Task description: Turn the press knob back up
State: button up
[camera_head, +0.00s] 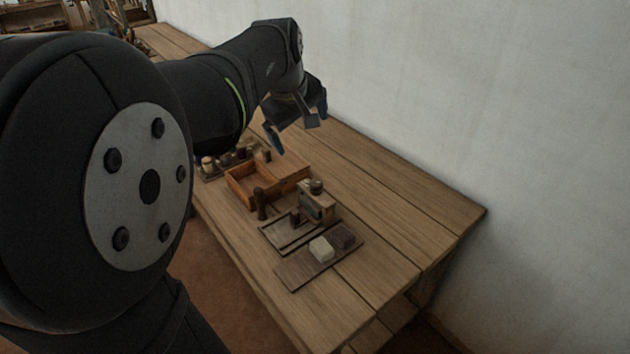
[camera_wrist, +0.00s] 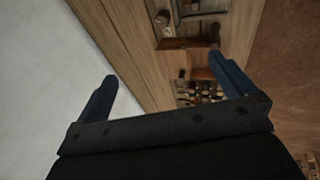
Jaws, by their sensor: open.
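The small wooden press (camera_head: 318,204) stands on the table toward its near end, with a round dark knob (camera_head: 316,186) on top. In the wrist view what looks like the knob (camera_wrist: 163,18) shows small near the top edge. My gripper (camera_head: 298,132) is open and empty, above the table and beyond the wooden box, well apart from the press. In the wrist view its two blue fingers (camera_wrist: 165,78) are spread wide with nothing between them. How far the knob is turned is too small to tell.
An open wooden box (camera_head: 240,190) lies behind the press, with a dark upright peg (camera_head: 261,204) beside it. A board (camera_head: 292,274) with a pale block (camera_head: 321,249) and a dark block (camera_head: 343,236) lies in front. Several small pieces (camera_head: 208,164) stand in a rack. The white wall (camera_head: 420,90) borders the table.

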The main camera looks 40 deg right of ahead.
jog(key=shift+v, duration=0.75)
